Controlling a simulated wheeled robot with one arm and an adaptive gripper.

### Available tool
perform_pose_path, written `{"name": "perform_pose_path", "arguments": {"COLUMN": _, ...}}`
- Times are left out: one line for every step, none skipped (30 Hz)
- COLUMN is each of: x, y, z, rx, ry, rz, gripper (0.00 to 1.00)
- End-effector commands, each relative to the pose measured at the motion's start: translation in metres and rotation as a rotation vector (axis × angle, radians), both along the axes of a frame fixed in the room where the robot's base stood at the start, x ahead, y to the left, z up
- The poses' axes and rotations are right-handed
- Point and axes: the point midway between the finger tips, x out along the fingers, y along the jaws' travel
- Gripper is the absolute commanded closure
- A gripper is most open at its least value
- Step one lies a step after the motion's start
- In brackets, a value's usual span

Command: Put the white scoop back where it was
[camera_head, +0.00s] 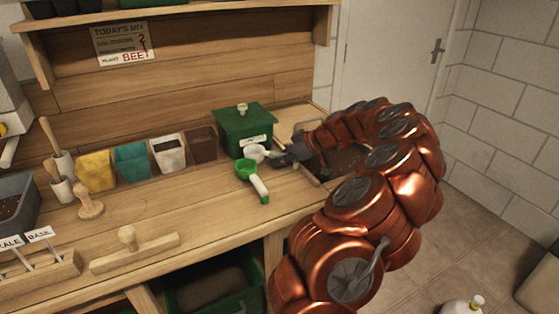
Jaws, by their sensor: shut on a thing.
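The white scoop (254,153) shows as a small pale bowl just in front of the green lidded box. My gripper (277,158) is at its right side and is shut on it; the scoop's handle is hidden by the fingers. I cannot tell if the scoop touches the bench.
A bin of dark soil (344,161) is at the bench's right end, partly behind my arm. Yellow (96,170), teal (132,162), white (168,153) and brown (202,144) pots stand left of the green box.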

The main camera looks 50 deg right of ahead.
Motion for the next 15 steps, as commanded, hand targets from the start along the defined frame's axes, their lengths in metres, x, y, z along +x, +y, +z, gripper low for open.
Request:
{"name": "perform_pose_path", "arguments": {"x": 0.0001, "y": 0.0000, "z": -0.0018, "rx": 0.000, "ry": 0.000, "rz": 0.000, "gripper": 1.00}}
{"name": "perform_pose_path", "arguments": {"x": 0.0001, "y": 0.0000, "z": -0.0020, "rx": 0.000, "ry": 0.000, "rz": 0.000, "gripper": 1.00}}
{"name": "perform_pose_path", "arguments": {"x": 0.0001, "y": 0.0000, "z": -0.0016, "rx": 0.000, "ry": 0.000, "rz": 0.000, "gripper": 1.00}}
{"name": "perform_pose_path", "arguments": {"x": 0.0001, "y": 0.0000, "z": -0.0011, "rx": 0.000, "ry": 0.000, "rz": 0.000, "gripper": 1.00}}
{"name": "perform_pose_path", "arguments": {"x": 0.0000, "y": 0.0000, "z": -0.0009, "rx": 0.000, "ry": 0.000, "rz": 0.000, "gripper": 1.00}}
{"name": "perform_pose_path", "arguments": {"x": -0.0001, "y": 0.0000, "z": -0.0009, "rx": 0.000, "ry": 0.000, "rz": 0.000, "gripper": 0.75}}
{"name": "perform_pose_path", "arguments": {"x": -0.0001, "y": 0.0000, "z": -0.0009, "rx": 0.000, "ry": 0.000, "rz": 0.000, "gripper": 0.72}}
{"name": "perform_pose_path", "arguments": {"x": -0.0001, "y": 0.0001, "z": -0.0010, "rx": 0.000, "ry": 0.000, "rz": 0.000, "gripper": 0.69}}
{"name": "perform_pose_path", "arguments": {"x": -0.0001, "y": 0.0001, "z": -0.0010, "rx": 0.000, "ry": 0.000, "rz": 0.000, "gripper": 0.65}}
{"name": "perform_pose_path", "arguments": {"x": -0.0001, "y": 0.0001, "z": -0.0010, "rx": 0.000, "ry": 0.000, "rz": 0.000, "gripper": 0.62}}
{"name": "perform_pose_path", "arguments": {"x": -0.0001, "y": 0.0001, "z": -0.0010, "rx": 0.000, "ry": 0.000, "rz": 0.000, "gripper": 0.59}}
{"name": "perform_pose_path", "arguments": {"x": -0.0001, "y": 0.0001, "z": -0.0010, "rx": 0.000, "ry": 0.000, "rz": 0.000, "gripper": 0.55}}
{"name": "perform_pose_path", "arguments": {"x": -0.0001, "y": 0.0001, "z": -0.0010, "rx": 0.000, "ry": 0.000, "rz": 0.000, "gripper": 0.54}}
{"name": "perform_pose_path", "arguments": {"x": -0.0001, "y": 0.0001, "z": -0.0010, "rx": 0.000, "ry": 0.000, "rz": 0.000, "gripper": 0.54}}
{"name": "perform_pose_path", "arguments": {"x": -0.0001, "y": 0.0001, "z": -0.0011, "rx": 0.000, "ry": 0.000, "rz": 0.000, "gripper": 0.54}}
